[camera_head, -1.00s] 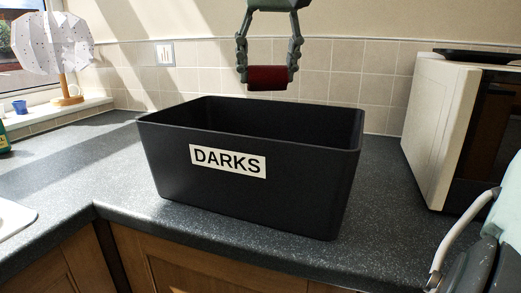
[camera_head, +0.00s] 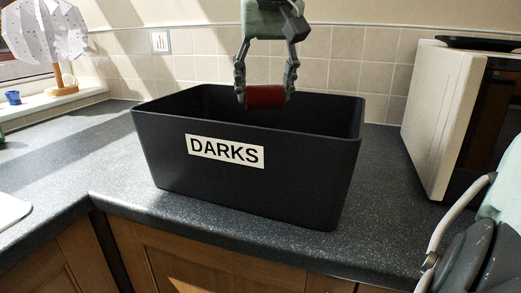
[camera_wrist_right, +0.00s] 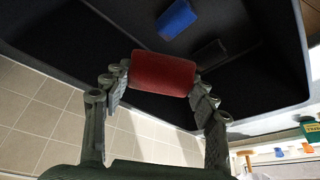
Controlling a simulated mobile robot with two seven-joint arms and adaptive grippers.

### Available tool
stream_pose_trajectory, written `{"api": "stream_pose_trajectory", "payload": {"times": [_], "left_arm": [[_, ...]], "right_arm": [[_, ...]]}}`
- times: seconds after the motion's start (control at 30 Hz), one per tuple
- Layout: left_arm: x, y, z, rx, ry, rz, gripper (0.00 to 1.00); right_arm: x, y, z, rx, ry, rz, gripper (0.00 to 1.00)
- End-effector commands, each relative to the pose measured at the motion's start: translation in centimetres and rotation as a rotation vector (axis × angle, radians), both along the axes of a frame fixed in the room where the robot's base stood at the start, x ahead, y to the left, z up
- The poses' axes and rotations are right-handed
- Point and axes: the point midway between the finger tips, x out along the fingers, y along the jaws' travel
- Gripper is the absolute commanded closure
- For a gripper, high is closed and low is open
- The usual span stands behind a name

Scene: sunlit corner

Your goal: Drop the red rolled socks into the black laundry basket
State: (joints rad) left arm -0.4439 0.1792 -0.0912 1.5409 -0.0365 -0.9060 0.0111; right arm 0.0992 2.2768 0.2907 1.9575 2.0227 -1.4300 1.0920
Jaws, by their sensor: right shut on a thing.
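The red rolled socks (camera_head: 265,97) are a short red cylinder held between the fingertips of my right gripper (camera_head: 264,92), which is shut on them. They hang at about the height of the far rim of the black laundry basket (camera_head: 170,150), over its opening. The basket stands on the counter and carries a white "DARKS" label (camera_head: 225,151). In the right wrist view the socks (camera_wrist_right: 162,73) sit between both fingers, with the basket's dark inside behind them. My left gripper is not in view.
Inside the basket lie a blue item (camera_wrist_right: 176,18) and a dark item (camera_wrist_right: 210,54). A white microwave (camera_head: 435,120) stands to the right of the basket. A lamp (camera_head: 58,75) stands on the windowsill at left. The counter (camera_head: 90,155) left of the basket is clear.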

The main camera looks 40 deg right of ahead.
Motion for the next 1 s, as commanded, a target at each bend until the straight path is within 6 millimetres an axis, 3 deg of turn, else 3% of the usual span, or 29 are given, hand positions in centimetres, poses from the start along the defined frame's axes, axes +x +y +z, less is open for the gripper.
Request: {"api": "stream_pose_trajectory", "payload": {"times": [0.13, 0.17, 0.33, 0.73, 1.0], "left_arm": [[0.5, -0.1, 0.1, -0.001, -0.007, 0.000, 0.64], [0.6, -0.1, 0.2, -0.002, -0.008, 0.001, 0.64], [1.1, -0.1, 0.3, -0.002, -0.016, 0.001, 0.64], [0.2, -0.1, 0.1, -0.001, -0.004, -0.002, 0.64], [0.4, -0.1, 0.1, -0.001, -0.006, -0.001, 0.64]], "right_arm": [[0.0, 0.0, 0.0, 0.000, 0.000, 0.000, 0.59], [0.0, 0.0, 0.0, 0.000, 0.000, 0.000, 0.39], [0.0, 0.0, 0.0, 0.000, 0.000, 0.000, 0.18], [-0.1, 0.1, 0.6, -0.001, -0.002, -0.001, 0.18], [-1.7, 1.1, 5.3, -0.003, -0.005, -0.002, 0.18]]}}
